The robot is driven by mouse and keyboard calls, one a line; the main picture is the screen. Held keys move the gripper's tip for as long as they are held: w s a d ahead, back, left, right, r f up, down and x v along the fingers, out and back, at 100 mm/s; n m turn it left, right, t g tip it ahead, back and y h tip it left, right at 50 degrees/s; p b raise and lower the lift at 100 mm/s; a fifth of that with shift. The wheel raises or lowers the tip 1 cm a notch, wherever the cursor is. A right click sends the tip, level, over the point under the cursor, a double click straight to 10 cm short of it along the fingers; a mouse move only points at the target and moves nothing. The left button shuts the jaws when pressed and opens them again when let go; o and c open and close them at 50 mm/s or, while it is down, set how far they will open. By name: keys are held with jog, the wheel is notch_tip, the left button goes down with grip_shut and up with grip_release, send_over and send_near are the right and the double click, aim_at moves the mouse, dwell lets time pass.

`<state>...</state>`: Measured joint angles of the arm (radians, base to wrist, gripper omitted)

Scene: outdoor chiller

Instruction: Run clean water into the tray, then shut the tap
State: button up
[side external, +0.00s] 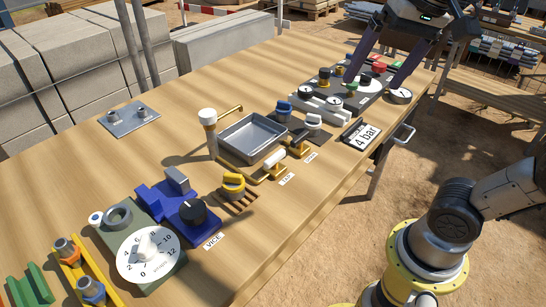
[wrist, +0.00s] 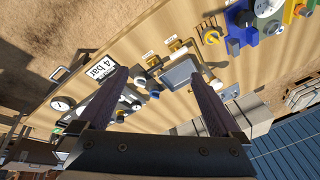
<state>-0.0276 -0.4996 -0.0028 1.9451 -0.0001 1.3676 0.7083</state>
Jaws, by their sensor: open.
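The grey metal tray (side external: 250,139) sits on the wooden bench; it also shows in the wrist view (wrist: 183,74). A white-capped post (side external: 208,118) stands at its back left, with a brass spout (side external: 228,112) reaching toward the tray's back edge. I see no water stream; whether water lies in the tray is unclear. The tap (side external: 274,158), a white handle on brass pipe, is in front of the tray by the TAP label (side external: 287,179). My gripper (side external: 372,84) is open and empty, apart from the tap, above the panel at the bench's far end.
A second brass valve (side external: 299,142) has its own label beside the tap. A yellow knob (side external: 233,184), blue vice (side external: 190,212) and white dial (side external: 148,254) crowd the near side. The bench's left back is mostly clear.

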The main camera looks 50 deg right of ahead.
jog(key=s+f+n+t, duration=0.1)
jog(key=s+f+n, duration=0.3)
jog(key=f+n, duration=0.3)
notch_tip(320, 180, down, 5)
jog(key=shift+d+f+n+t, duration=0.15)
jog(key=shift+d+n+t, duration=0.15)
jog(key=shift+n+t, duration=0.1)
